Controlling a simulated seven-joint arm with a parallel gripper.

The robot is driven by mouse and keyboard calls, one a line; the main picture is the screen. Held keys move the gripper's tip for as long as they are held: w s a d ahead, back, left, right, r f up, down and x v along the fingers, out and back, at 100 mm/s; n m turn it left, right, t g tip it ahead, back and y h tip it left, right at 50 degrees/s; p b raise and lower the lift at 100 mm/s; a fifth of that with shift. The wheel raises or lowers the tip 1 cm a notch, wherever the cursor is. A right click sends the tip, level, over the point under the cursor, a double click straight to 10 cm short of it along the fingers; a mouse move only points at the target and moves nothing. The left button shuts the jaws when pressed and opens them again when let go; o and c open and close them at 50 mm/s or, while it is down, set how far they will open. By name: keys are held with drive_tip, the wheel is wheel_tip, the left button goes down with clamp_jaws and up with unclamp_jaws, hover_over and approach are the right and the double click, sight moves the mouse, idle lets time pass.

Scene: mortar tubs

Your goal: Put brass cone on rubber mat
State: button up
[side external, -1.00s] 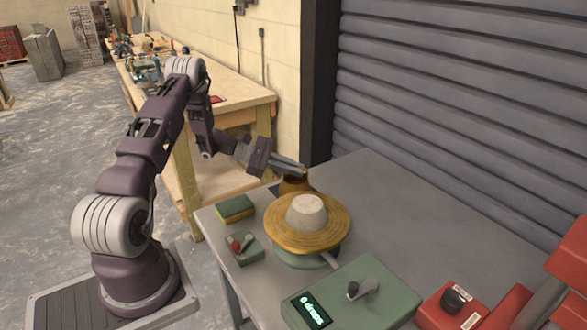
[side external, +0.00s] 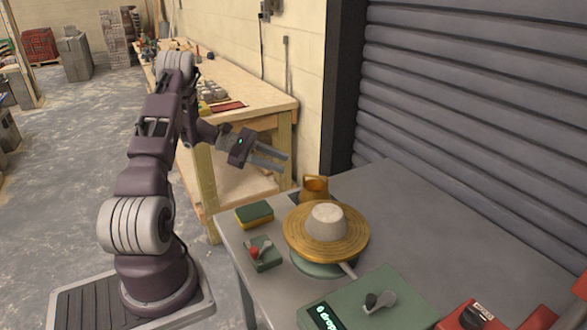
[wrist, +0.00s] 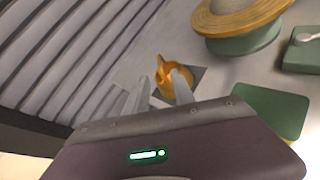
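The brass cone (side external: 316,188) stands at the back of the grey table, behind the round brass table; it looks roughly upright. In the wrist view the brass cone (wrist: 165,68) sits on a dark square rubber mat (wrist: 199,73), partly hidden by a finger. In the side view I cannot clearly make out the mat behind the cone. My gripper (side external: 286,163) is open and empty, up and to the left of the cone. Its two spread fingers (wrist: 160,80) show in the wrist view, pointing towards the cone and apparently clear of it.
A pale mortar mound (side external: 327,222) stands on the round brass table (side external: 299,241). A green and yellow sponge (side external: 254,213), a small switch box (side external: 264,254) and a green control box (side external: 366,306) are nearby. A ribbed shutter (side external: 470,120) rises behind.

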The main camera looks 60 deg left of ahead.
drive_tip(key=s+d+r+m+g, duration=0.25)
drive_tip(key=d+r+m, duration=0.2)
drive_tip(key=d, duration=0.45)
drive_tip(key=s+d+r+m+g+y, duration=0.1)
drive_tip(key=d+r+m+g, duration=0.25)
drive_tip(key=d+r, duration=0.35)
drive_tip(key=s+d+r+m+g, duration=0.1)
drive_tip(key=d+r+m+g, duration=0.3)
drive_tip(key=d, duration=0.6)
drive_tip(key=s+d+r+m+t+y, duration=0.1)
drive_tip(key=s+d+m+t+y, duration=0.1)
drive_tip(key=s+m, duration=0.4)
drive_tip(key=s+d+r+m+t+y, duration=0.1)
drive_tip(key=s+d+m+y, duration=0.3)
drive_tip(key=s, duration=0.7)
drive_tip(key=shift+d+r+m+t+y, duration=0.15)
drive_tip(key=shift+d+m+t+y, duration=0.25)
drive_tip(key=shift+m+t+y, duration=0.55)
drive_tip(key=shift+w+h, duration=0.1)
drive_tip(key=shift+h, duration=0.15)
